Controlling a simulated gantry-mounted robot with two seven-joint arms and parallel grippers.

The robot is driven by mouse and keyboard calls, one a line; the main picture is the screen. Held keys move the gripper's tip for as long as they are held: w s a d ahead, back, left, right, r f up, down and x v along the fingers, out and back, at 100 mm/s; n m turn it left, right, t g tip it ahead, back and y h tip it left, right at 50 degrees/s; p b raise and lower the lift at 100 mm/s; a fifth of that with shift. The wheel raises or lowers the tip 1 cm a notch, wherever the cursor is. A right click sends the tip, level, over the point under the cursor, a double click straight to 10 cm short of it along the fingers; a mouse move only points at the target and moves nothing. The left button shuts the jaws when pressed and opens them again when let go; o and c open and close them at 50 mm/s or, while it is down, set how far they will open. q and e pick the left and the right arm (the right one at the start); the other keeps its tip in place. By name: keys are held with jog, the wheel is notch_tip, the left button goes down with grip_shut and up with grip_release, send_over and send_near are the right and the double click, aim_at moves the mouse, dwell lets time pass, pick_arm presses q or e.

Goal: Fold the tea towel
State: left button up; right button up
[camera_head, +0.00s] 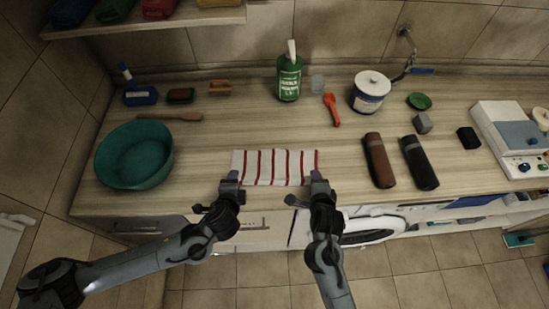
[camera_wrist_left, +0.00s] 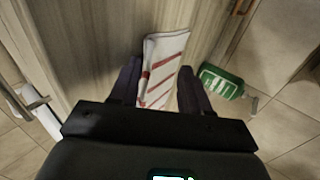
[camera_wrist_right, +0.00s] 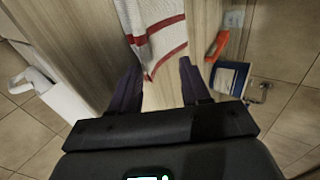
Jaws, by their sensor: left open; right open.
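The tea towel (camera_head: 274,166) is white with red stripes and lies on the counter near its front edge, in a wide flat strip. My left gripper (camera_head: 229,181) is at the towel's left front corner. It is open, and the towel (camera_wrist_left: 160,72) shows between its fingers in the left wrist view. My right gripper (camera_head: 316,180) is at the towel's right front corner. It is open, and a corner of the towel (camera_wrist_right: 158,35) reaches toward the gap between its fingers in the right wrist view. Whether either finger touches the cloth I cannot tell.
A teal basin (camera_head: 135,155) stands left of the towel. A brown case (camera_head: 379,160) and a black case (camera_head: 419,163) lie to the right. Bare counter (camera_head: 240,125) lies behind the towel.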

pick_arm(q)
jog(key=s+r, duration=0.6)
jog(key=r, duration=0.2)
jog(key=shift+r, duration=0.35)
pick_arm(e)
jog(key=s+r, duration=0.6)
jog(key=r, duration=0.2)
jog(key=shift+a+r, duration=0.2)
jog(key=shift+r, duration=0.05)
pick_arm(q)
jog(key=shift+w+f, duration=0.1)
